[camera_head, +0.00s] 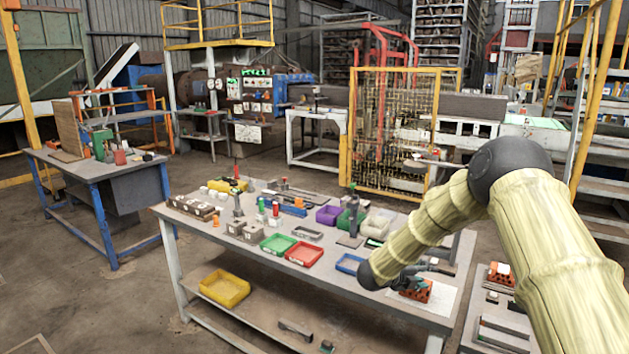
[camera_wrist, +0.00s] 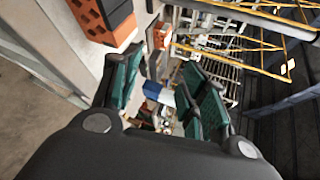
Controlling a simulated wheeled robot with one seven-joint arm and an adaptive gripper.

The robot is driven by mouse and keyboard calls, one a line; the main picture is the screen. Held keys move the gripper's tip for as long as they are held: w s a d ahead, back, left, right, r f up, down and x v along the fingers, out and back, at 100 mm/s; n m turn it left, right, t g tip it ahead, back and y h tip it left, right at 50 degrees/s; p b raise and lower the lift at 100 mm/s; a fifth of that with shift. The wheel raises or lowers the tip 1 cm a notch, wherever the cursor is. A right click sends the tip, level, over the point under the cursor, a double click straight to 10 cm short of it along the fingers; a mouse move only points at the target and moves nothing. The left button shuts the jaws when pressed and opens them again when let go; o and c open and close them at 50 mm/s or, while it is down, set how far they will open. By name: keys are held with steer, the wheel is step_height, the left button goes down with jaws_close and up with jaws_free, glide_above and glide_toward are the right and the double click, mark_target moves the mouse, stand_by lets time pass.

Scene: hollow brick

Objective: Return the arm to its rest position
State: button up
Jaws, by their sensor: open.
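My arm comes in from the right of the head view, bent at a dark elbow joint, and ends over the workbench's front right corner. My gripper (camera_head: 407,277) is beside an orange hollow brick (camera_head: 416,292) that sits on a pale sheet; whether they touch is not clear there. In the wrist view my gripper (camera_wrist: 163,88) has its two green-padded fingers spread apart, with no object held between them. An orange brick with holes (camera_wrist: 88,18) shows at the upper left of that view, outside the fingers.
The workbench (camera_head: 190,232) holds a green tray (camera_head: 277,244), a red tray (camera_head: 304,254), a purple bin (camera_head: 328,214) and small parts. A yellow bin (camera_head: 224,288) is on its lower shelf. A yellow mesh fence (camera_head: 392,125) stands behind. Another blue-legged table (camera_head: 95,178) stands left.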

steer(key=s+a+f+n+y, duration=0.4)
steer(key=s+f+n, duration=0.6)
steer(key=s+f, duration=0.35)
steer(key=s+a+f+n+y, duration=0.4)
steer(key=s+f+n, duration=0.6)
steer(key=s+f, duration=0.35)
steer(key=s+a+f+n+g+y, duration=0.1)
steer(key=s+n+g, duration=0.1)
steer(key=s, duration=0.9)
steer(key=s+a+f+n+g+y, duration=0.1)
steer(key=s+n, duration=0.4)
steer(key=s, duration=0.6)
steer(key=s+a+f+n+g+y+b, duration=0.1)
steer(key=s+f+n+g+y, duration=0.1)
steer(key=s, duration=0.9)
steer(key=shift+s+n+g, duration=0.3)
steer(key=shift+n+g, duration=0.5)
steer(key=shift+n, duration=0.2)
